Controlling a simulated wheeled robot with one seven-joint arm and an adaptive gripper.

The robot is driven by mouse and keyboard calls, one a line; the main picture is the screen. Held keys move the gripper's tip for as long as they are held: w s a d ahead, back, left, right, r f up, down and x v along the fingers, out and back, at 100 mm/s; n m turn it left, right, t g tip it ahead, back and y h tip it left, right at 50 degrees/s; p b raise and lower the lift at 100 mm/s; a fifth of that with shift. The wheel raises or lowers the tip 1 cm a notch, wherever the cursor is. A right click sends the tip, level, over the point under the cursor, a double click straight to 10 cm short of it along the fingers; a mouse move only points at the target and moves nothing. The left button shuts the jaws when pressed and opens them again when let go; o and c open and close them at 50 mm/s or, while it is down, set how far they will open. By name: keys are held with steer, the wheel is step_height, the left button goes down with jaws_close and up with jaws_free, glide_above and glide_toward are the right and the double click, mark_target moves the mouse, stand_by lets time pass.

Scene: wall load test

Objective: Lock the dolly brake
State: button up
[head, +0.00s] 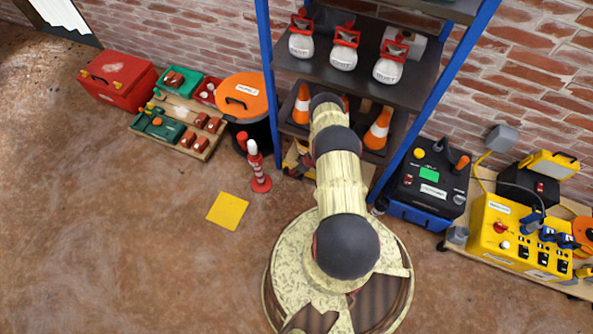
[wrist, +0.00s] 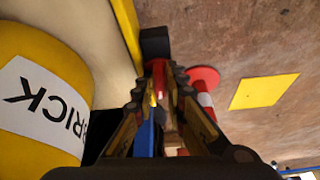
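In the wrist view my gripper (wrist: 163,78) points at a black block (wrist: 155,42) with a small red part (wrist: 158,76) showing between the fingertips. The fingers come close together at their tips; whether they touch the red part is unclear. I cannot tell for sure whether this red part is the brake. A yellow strip (wrist: 127,28) runs beside the black block. A yellow drum with a label ending in "RICK" (wrist: 42,100) stands close on the left. In the head view my arm reaches to the shelf's lower part and hides my gripper. The dolly is not clearly identifiable.
A red-and-white post (head: 258,170) stands left of my arm, close to my gripper in the wrist view (wrist: 203,80). A yellow floor square (head: 227,211) lies beyond. The blue-framed shelf (head: 270,90) holds lamps and orange cones. A black-and-blue case (head: 428,185) stands right.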

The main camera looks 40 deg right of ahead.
steer(key=o, duration=0.4)
steer(key=shift+o, duration=0.2)
steer(key=shift+a+m, duration=0.1)
steer(key=shift+m, duration=0.2)
